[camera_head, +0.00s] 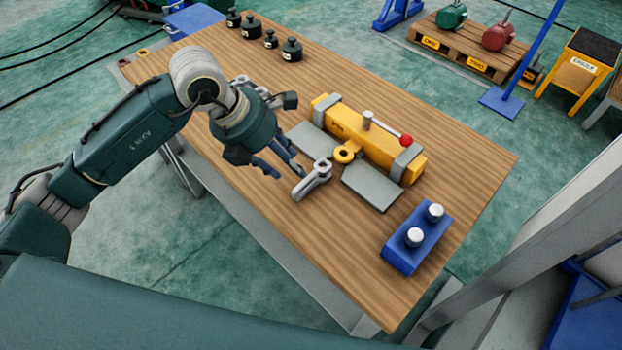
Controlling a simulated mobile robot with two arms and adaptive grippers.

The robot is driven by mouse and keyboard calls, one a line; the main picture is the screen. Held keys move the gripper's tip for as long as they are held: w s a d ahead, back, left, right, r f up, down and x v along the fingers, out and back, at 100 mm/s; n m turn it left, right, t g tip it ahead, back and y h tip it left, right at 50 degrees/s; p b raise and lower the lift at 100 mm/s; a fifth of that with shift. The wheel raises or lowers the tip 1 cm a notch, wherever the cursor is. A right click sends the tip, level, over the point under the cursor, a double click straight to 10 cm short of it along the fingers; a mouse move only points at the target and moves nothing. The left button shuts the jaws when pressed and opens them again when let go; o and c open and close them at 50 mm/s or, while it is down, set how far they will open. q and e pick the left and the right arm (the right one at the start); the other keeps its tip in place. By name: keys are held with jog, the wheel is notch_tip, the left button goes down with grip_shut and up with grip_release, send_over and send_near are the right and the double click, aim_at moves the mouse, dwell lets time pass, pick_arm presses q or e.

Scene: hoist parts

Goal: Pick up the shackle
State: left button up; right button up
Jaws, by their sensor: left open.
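A grey metal shackle (312,181) lies on the wooden table, in front of a yellow hoist block with a yellow eye (345,153). My left gripper (284,164) is open, with its dark fingers pointing down just to the left of the shackle. The fingertips look close to the shackle's lower left end; I cannot tell whether they touch. Nothing shows between the fingers. My right gripper is not in view.
The yellow block (380,147) has grey plates and a red-knobbed lever (406,140). A blue block with two silver pegs (415,238) stands at the right. Several black weights (291,50) stand at the back. The table's front (330,270) is clear.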

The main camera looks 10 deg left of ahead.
pick_arm(q)
jog(key=p+x, duration=0.1)
jog(key=x, duration=0.2)
jog(key=shift+d+f, duration=0.15)
jog(key=p+x, duration=0.1)
jog(key=x, duration=0.2)
jog(key=shift+d+f, duration=0.25)
jog(key=shift+w+d+f, duration=0.1)
jog(key=shift+d+f, duration=0.05)
jog(key=shift+f, duration=0.25)
jog(key=shift+c, duration=0.2)
jog(key=shift+r, duration=0.1)
grip_shut()
